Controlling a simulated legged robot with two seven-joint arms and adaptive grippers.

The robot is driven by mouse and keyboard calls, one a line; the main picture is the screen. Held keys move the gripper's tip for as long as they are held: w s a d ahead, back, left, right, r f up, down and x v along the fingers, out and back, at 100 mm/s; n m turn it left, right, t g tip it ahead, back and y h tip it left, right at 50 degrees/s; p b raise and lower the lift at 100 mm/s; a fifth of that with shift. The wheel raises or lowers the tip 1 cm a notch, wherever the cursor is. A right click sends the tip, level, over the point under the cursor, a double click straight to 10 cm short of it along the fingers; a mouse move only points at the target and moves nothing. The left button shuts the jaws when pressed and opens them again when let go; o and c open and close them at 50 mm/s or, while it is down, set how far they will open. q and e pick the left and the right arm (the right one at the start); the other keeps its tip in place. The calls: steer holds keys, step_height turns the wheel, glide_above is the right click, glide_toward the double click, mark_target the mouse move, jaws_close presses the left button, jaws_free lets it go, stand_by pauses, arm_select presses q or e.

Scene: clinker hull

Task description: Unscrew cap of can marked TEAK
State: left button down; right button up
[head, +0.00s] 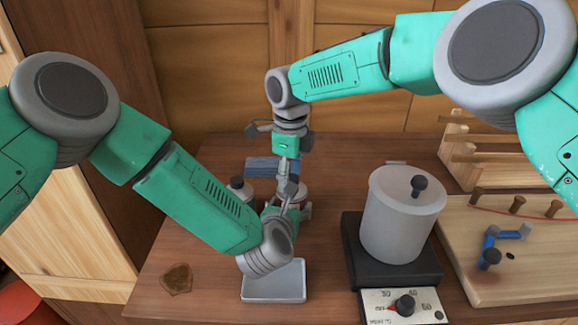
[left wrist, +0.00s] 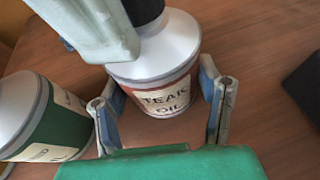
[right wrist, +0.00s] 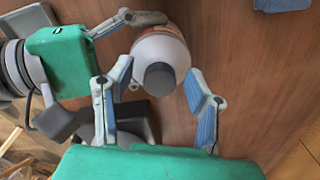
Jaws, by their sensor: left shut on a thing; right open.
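The can marked TEAK OIL (left wrist: 165,92) stands upright on the bench, with a red-brown band and a pale label. My left gripper (left wrist: 160,105) is shut on its body from the side; the blue-padded fingers lie either side of it. The dark round cap (right wrist: 160,78) sits on the can's pale shoulder. My right gripper (right wrist: 160,100) is open above it, with one finger on each side of the cap and a gap around it. In the head view the can (head: 301,188) is mostly hidden behind my grippers.
A second can with a green band (left wrist: 40,118) stands close to the left gripper. A shallow grey tray (head: 273,297) lies in front. A pale lidded pot (head: 400,225) on a dark heater stands to the right, beside a wooden board (head: 480,235) with pegs and a blue crank.

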steer(key=shift+c, duration=0.4)
arm_select(q)
steer(key=shift+a, duration=0.1)
arm_select(e)
steer(key=shift+a, duration=0.1)
jaws_close()
